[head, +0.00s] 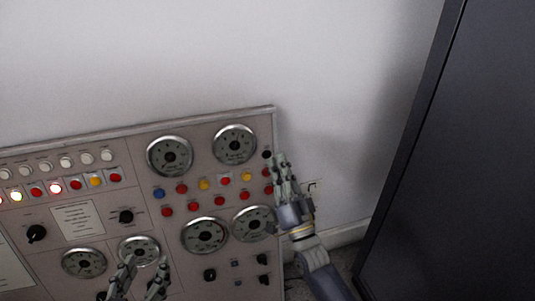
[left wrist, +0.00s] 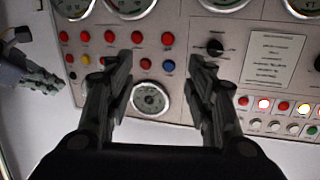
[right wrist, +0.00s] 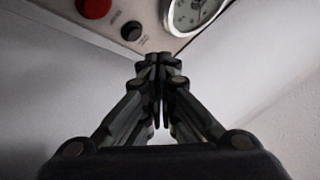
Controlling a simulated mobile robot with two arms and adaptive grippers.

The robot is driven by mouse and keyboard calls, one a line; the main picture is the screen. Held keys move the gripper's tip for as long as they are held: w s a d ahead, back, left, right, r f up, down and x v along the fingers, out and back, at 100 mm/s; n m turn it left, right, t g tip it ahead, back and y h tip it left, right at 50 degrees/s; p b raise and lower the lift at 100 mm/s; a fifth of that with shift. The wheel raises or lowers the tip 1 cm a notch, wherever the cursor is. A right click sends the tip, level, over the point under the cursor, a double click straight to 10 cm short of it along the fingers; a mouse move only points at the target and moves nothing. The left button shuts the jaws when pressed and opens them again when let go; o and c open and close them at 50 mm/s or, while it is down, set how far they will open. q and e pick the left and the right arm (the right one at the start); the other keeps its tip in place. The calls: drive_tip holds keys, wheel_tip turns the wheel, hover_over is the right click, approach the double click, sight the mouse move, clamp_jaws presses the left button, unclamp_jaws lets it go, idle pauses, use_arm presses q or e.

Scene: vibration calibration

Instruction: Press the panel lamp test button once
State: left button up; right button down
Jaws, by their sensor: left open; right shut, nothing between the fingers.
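The control panel (head: 140,212) carries gauges, lamps, knobs and buttons. A small black round button (head: 267,154) sits near its upper right edge; its label is too small to read, so I cannot tell whether it is the lamp test button. In the right wrist view this black button (right wrist: 131,31) lies beyond and left of my fingertips, apart from them. My right gripper (head: 277,158) is shut and empty beside the panel's right edge; its fingertips show in its wrist view (right wrist: 160,60). My left gripper (head: 144,268) is open and empty before the lower gauges.
Rows of red, yellow and blue buttons (head: 204,184) lie between round gauges (head: 234,145). A red button (right wrist: 95,6) is near the black one. A lit lamp (head: 56,188) shows at left. A dark cabinet (head: 455,170) stands at right. The white wall (head: 200,60) is bare.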

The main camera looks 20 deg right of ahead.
use_arm(q)
drive_tip(key=s+a+f+g+y+p, duration=0.1)
drive_tip(key=s+a+f+g+p, duration=0.1)
drive_tip(key=s+f+g, duration=0.3)
wheel_tip(320, 180, down, 4)
drive_tip(key=shift+s+a+r+g, duration=0.25)
drive_tip(key=shift+s+a+g, duration=0.2)
drive_tip(key=shift+s, duration=0.6)
use_arm(e)
drive_tip(key=s, duration=0.3)
drive_tip(key=shift+s+r, duration=0.1)
drive_tip(key=shift+r, duration=0.2)
drive_tip(key=shift+f, duration=0.1)
